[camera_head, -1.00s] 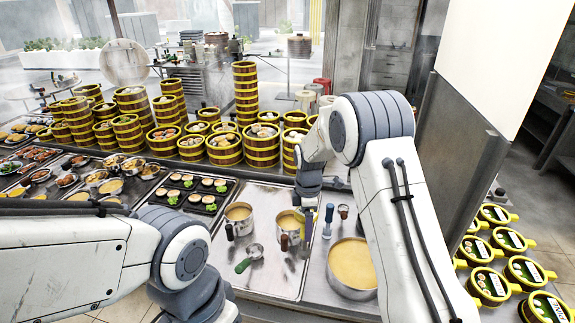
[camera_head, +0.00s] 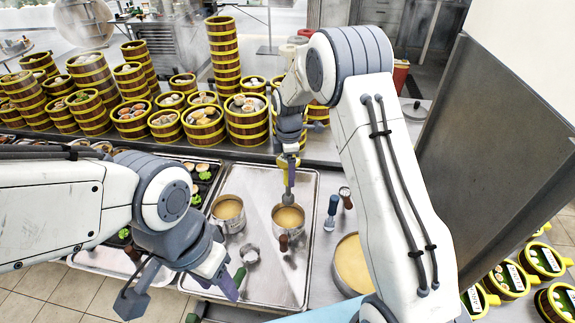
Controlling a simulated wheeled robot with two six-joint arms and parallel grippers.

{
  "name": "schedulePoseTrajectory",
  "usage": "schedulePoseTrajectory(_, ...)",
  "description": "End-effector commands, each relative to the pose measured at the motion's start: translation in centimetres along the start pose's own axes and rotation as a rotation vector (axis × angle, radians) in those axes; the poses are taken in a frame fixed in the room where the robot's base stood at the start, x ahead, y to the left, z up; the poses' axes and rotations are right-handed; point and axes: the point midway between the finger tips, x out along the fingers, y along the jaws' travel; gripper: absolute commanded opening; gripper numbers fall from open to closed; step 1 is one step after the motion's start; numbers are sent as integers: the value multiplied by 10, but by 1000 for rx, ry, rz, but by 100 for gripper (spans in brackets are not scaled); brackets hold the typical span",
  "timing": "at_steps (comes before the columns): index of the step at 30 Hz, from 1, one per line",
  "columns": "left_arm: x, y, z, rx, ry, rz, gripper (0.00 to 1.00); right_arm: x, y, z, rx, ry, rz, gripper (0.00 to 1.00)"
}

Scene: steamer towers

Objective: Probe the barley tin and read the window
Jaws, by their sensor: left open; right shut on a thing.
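Two steel tins with yellowish contents stand on the metal tray, a left one (camera_head: 228,228) and a right one (camera_head: 289,229); a larger steel pot (camera_head: 350,290) is further right. I cannot tell which holds barley. My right gripper (camera_head: 289,160) is shut on a slim grey tool (camera_head: 289,186), probably a probe, held upright. Its lower end is over or in the right tin; contact is unclear. My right arm partly covers the large pot. My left gripper (camera_head: 182,292) is open and empty at the lower left, fingers spread. No readable window shows.
Towers of yellow-banded steamers (camera_head: 222,60) stand along the back. A blue-handled tool (camera_head: 331,210) and a dark-handled one (camera_head: 346,197) are right of the tins. A small round steel cup (camera_head: 250,254) lies in front. Labelled yellow-rimmed steamers (camera_head: 510,280) sit at right.

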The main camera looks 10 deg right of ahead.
Motion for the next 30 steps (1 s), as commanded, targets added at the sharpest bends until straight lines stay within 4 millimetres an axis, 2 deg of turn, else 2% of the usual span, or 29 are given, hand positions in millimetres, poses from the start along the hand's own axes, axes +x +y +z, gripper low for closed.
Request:
schedulePoseTrajectory(8, -3, 0, 0, 0, 0, 0, 50, -1, 0, 1, 1, 1, 0, 0)
schedulePoseTrajectory(30, 35, -3, 2, -6, 0, 0, 50, 56, 0, 2, 3, 1, 0, 0)
